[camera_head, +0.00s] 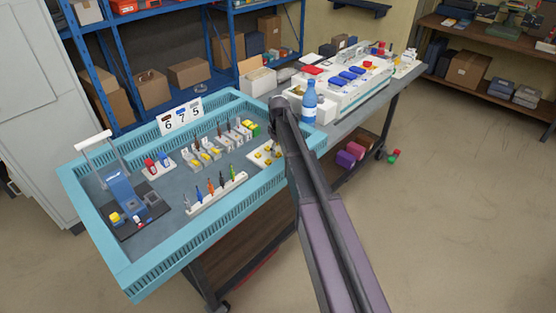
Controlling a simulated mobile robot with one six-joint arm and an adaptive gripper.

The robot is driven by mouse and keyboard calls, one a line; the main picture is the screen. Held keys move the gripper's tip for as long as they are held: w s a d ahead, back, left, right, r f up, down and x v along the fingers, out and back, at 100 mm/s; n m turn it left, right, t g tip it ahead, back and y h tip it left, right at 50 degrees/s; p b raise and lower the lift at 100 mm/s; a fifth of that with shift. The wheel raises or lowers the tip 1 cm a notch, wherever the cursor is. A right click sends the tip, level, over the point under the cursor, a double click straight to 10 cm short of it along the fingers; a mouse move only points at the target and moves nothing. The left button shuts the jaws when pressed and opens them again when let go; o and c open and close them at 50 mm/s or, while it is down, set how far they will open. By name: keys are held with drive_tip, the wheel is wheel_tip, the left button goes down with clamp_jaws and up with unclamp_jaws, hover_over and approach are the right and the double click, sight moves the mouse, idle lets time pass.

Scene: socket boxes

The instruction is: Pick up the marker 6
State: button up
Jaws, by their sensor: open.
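A white sign (181,117) with the digits 6, 7 and 5 stands at the back edge of the blue tray (225,188), with small coloured pieces above the digits; the 6 is its leftmost digit. A white rack (217,193) near the tray's front holds several upright pen-like tools with coloured handles. No number is readable on these tools, so I cannot tell whether one is marker 6. My gripper (279,104) is at the dark arm end over the tray's right end, to the right of the sign and the rack. It is open, and its fingers are not clearly visible.
A blue device (122,187) stands at the tray's left, and small white holders (205,153) fill its middle. A blue bottle (309,101) stands just right of my arm end, before a white box with blue parts (345,82). Blue shelving is behind; the floor at right is mostly clear.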

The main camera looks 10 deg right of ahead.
drive_tip(key=shift+f+b, duration=0.45)
drive_tip(key=shift+f, duration=0.25)
drive_tip(key=c, duration=0.8)
